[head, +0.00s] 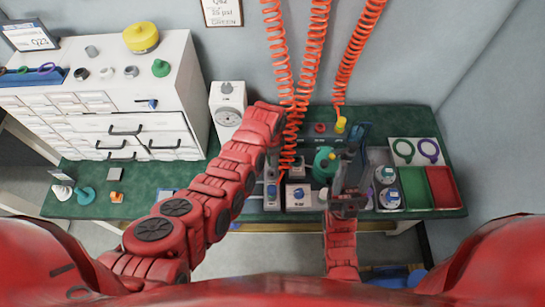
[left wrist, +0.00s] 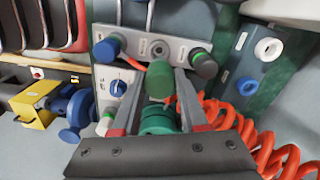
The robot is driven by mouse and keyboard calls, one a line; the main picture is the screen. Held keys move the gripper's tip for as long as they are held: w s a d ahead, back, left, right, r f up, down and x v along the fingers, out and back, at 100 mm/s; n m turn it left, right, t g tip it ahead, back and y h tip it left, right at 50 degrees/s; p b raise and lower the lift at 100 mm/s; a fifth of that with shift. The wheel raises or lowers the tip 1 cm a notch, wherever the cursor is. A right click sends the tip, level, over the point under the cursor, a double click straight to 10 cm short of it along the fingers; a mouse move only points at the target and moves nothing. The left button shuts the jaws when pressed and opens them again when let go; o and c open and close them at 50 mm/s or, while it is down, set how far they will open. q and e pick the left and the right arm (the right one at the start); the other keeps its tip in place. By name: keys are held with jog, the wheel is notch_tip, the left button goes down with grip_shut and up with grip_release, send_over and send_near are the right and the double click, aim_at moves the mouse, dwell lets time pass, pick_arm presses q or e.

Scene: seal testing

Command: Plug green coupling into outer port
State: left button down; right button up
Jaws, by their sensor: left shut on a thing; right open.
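My left gripper (left wrist: 160,78) is shut on the green coupling (left wrist: 158,118), with one finger on each side. The coupling points at a grey port block (left wrist: 181,50) in the left wrist view. I cannot tell whether the coupling's front touches the block. In the head view my left arm hides most of this gripper. My right gripper (head: 349,165) is open above the right-centre of the bench.
Orange coiled hoses (head: 315,60) hang from above; one loops right of the coupling (left wrist: 268,145). A white box with a blue dial (head: 298,196), a teal round object (head: 324,163), jars (head: 388,197) and red and green trays (head: 443,187) crowd the bench (head: 455,211). White drawers (head: 165,75) stand left.

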pick_arm(q)
jog(key=shift+f, duration=0.55)
jog(key=shift+s+f+b, duration=0.15)
jog(key=shift+f+b, duration=0.8)
jog(key=shift+b, duration=0.25)
jog(key=shift+f+b, duration=0.6)
jog(key=shift+f, duration=0.15)
jog(key=shift+f+b, duration=0.95)
jog(key=shift+f, duration=0.45)
jog(key=shift+c, duration=1.8)
grip_release()
jog(key=shift+r, duration=0.1)
